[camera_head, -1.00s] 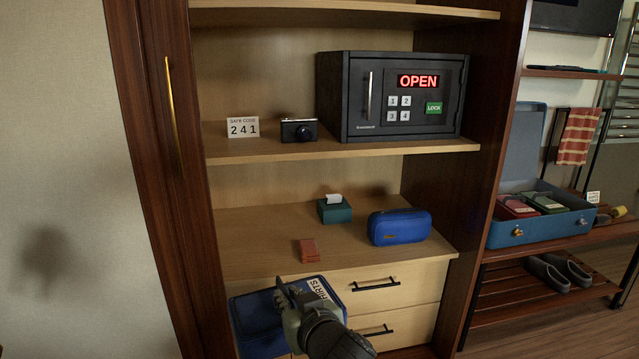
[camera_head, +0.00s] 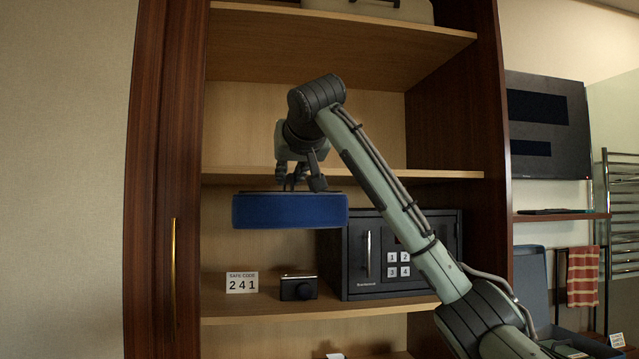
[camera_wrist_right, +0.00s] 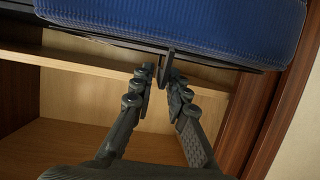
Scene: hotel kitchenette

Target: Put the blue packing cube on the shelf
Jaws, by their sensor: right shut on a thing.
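The blue packing cube (camera_head: 290,211) hangs level under my right gripper (camera_head: 300,183), in front of the wardrobe shelves. The gripper is shut on its top; in the right wrist view the fingertips (camera_wrist_right: 165,75) close on a dark tab at the edge of the cube (camera_wrist_right: 190,25). The cube is just below the front edge of an empty shelf (camera_head: 400,174) and above the shelf with the safe (camera_head: 400,270). It covers part of the wardrobe's back and overlaps the safe's left corner in view. My left gripper is out of view.
A safe code card (camera_head: 242,283) and a camera (camera_head: 298,287) stand on the safe's shelf (camera_head: 240,312). A case (camera_head: 390,10) sits on the top shelf. The wardrobe's wooden side (camera_head: 158,150) bounds the left. The shelf level above the cube looks bare.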

